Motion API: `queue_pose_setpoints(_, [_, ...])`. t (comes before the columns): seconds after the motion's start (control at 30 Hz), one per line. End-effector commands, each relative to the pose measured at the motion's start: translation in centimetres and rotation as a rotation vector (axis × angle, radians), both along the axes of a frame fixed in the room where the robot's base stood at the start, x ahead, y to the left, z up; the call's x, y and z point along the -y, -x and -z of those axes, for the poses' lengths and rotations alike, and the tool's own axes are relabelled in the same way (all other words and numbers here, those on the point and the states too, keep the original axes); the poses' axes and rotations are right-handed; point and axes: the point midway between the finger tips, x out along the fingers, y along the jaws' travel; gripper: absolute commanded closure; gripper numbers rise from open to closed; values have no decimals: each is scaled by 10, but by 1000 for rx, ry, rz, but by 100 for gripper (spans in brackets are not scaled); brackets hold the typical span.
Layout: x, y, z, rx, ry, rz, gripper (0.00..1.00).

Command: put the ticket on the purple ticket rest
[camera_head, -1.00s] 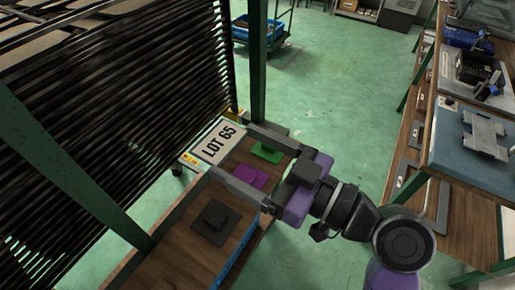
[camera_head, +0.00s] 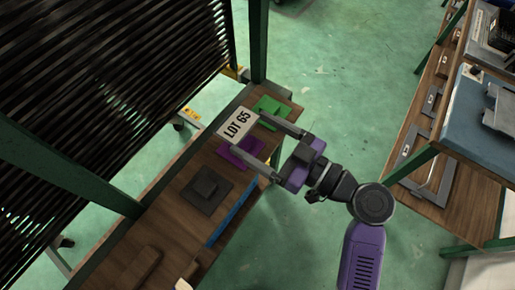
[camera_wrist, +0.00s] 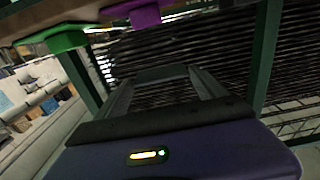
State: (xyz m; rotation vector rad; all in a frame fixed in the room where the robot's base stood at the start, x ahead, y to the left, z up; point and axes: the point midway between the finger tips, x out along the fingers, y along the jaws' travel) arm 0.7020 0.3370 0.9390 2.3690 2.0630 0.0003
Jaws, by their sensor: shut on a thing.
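The ticket, a pale card reading LOT 65 (camera_head: 236,124), is held between the fingertips of my gripper (camera_head: 241,131), which is shut on it. In the head view it appears between the green rest and the purple ticket rest (camera_head: 240,153), partly over the wooden top's left edge. The purple rest is partly covered by the near finger. The purple rest also shows at the top of the wrist view (camera_wrist: 145,15), past the fingers. I cannot tell the ticket's exact height above the rests.
A green rest (camera_head: 271,108) lies beyond the purple one, and a dark grey rest (camera_head: 208,188) nearer. All lie on a narrow wooden top (camera_head: 170,222). A green post (camera_head: 257,45) and a dark slatted panel (camera_head: 100,80) stand to the left. Shelves with panels are at right.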

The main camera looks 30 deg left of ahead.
Motion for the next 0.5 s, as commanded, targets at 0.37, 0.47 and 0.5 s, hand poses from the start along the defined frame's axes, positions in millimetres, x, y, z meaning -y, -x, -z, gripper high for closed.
queue_pose_setpoints(0.37, [0,0,43,-3,1,0,57])
queue_pose_setpoints(0.47, [0,0,57,-2,1,0,57])
queue_pose_setpoints(0.5, [0,0,62,-3,1,0,57])
